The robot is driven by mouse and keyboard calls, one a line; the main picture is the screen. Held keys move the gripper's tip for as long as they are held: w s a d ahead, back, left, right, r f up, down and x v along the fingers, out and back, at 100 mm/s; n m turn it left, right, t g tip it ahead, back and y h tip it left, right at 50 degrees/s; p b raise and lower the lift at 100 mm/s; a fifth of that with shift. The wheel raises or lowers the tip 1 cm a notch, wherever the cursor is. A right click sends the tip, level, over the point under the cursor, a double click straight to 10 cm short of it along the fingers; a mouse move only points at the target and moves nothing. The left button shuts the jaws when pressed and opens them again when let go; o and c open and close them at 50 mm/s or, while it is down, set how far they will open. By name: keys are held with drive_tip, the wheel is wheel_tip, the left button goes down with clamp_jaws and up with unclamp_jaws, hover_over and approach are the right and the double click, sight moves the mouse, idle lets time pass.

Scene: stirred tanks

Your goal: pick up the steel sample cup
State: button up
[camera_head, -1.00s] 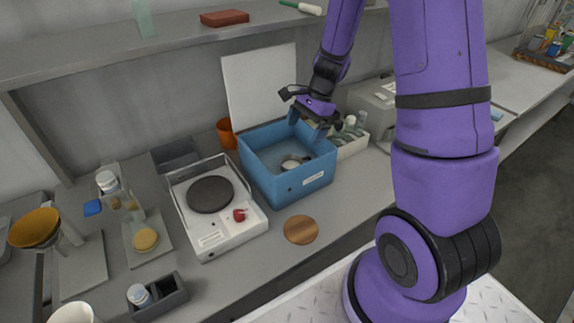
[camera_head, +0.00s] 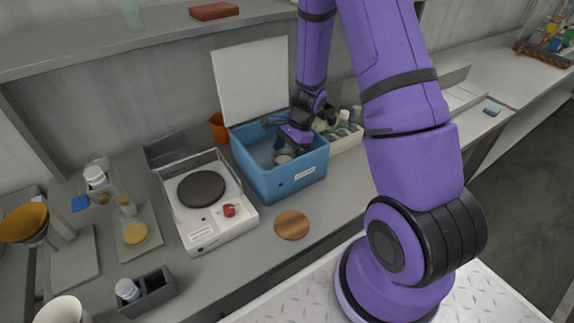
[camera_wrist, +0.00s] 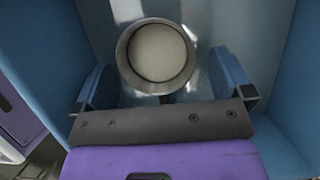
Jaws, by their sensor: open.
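The steel sample cup (camera_head: 283,157) stands inside the blue box (camera_head: 270,183), on its floor. In the wrist view the cup (camera_wrist: 158,55) is a round metal rim with a pale, flat inside. My gripper (camera_wrist: 167,82) is open, with one blue-padded finger to the left of the cup and one to the right. The fingers look apart from the cup wall, and how far down they reach is hard to tell. In the head view my gripper (camera_head: 283,140) is lowered into the box and partly covers the cup.
The blue box walls stand close around my gripper, with a raised white lid (camera_head: 250,82) behind. A white hotplate (camera_head: 208,205) is to the left, a tray of bottles (camera_head: 346,137) to the right. A wooden disc (camera_head: 292,225) lies in front.

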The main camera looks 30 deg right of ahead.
drive_tip(key=x, duration=0.3)
drive_tip(key=shift+s+f, duration=0.1)
drive_tip(key=c, duration=1.2)
